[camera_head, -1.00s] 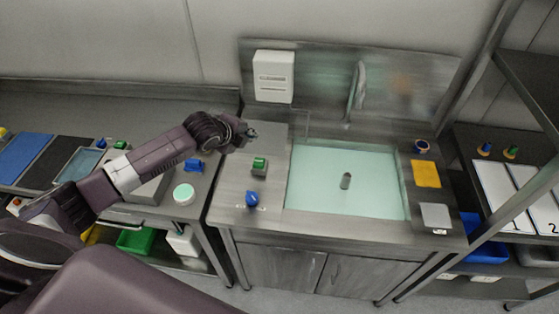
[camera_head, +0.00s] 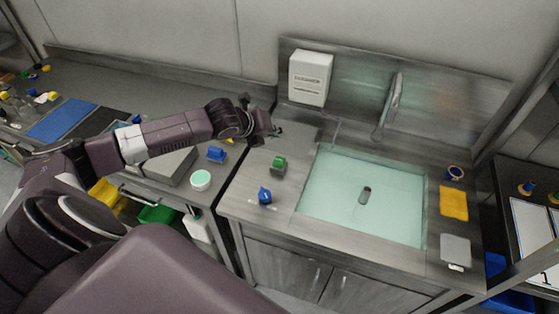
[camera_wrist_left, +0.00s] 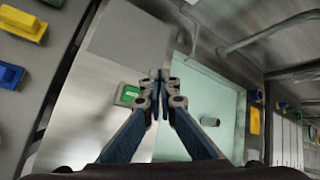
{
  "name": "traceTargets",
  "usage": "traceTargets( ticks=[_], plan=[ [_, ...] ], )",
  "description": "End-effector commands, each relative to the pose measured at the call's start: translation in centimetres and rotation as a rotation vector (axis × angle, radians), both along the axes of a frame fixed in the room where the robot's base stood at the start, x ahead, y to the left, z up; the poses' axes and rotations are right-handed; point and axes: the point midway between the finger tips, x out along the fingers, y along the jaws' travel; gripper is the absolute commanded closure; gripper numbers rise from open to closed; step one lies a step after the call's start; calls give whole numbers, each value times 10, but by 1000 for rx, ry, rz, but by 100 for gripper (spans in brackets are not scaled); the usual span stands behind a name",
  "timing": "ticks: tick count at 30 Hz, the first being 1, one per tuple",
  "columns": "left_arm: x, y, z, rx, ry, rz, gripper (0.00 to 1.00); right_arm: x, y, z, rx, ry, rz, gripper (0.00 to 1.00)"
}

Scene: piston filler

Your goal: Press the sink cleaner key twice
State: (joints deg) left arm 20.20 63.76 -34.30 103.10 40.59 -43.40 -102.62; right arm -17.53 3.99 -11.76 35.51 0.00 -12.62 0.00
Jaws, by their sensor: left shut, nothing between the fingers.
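A green key (camera_head: 278,163) on a small grey block stands on the steel counter left of the sink basin (camera_head: 330,212). It also shows in the left wrist view (camera_wrist_left: 130,94), left of the fingertips. A blue knob (camera_head: 265,195) sits nearer the counter's front. I cannot read labels that tell which one is the sink cleaner key. My left gripper (camera_head: 279,131) is shut and empty, above the counter behind the green key and apart from it. In the left wrist view its fingertips (camera_wrist_left: 160,77) meet. My right gripper is not in view.
A tap (camera_head: 390,105) rises behind the basin, and a white dispenser (camera_head: 310,78) hangs on the splashback. A yellow cloth (camera_head: 453,203) and a grey pad (camera_head: 455,250) lie right of the basin. The left bench holds a blue clip-like piece (camera_head: 216,154) and a round white-green pad (camera_head: 200,180).

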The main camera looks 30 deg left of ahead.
Motion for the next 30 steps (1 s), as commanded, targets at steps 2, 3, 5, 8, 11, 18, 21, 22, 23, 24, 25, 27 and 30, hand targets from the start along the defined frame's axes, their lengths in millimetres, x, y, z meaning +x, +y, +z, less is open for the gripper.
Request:
traceTargets(
  ticks=[2,3,5,8,11,18,21,22,23,24,25,27,30],
  plan=[
    [0,0,-6,0,1,-1,100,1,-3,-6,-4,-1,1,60],
    [0,0,-9,0,1,-1,100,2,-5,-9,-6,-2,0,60],
    [0,-1,-14,0,1,-1,100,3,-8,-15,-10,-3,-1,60],
    [-1,-1,-24,-1,1,-1,100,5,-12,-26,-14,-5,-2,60],
    [0,-1,-34,-1,0,-1,100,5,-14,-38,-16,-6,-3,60],
    [-1,-1,-60,0,1,-1,100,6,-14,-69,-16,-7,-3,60],
    [0,0,-69,0,1,0,100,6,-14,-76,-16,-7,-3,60],
    [-1,0,-72,-1,2,0,100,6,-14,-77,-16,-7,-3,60],
    [0,0,-76,-1,2,0,100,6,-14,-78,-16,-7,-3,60],
    [0,0,-79,-1,2,1,100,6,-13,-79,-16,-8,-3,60],
    [0,0,-81,-2,1,1,100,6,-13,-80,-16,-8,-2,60],
    [0,0,-85,-2,1,1,100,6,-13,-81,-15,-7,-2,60],
    [0,0,-87,-1,0,1,100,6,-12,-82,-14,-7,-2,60]
  ],
)
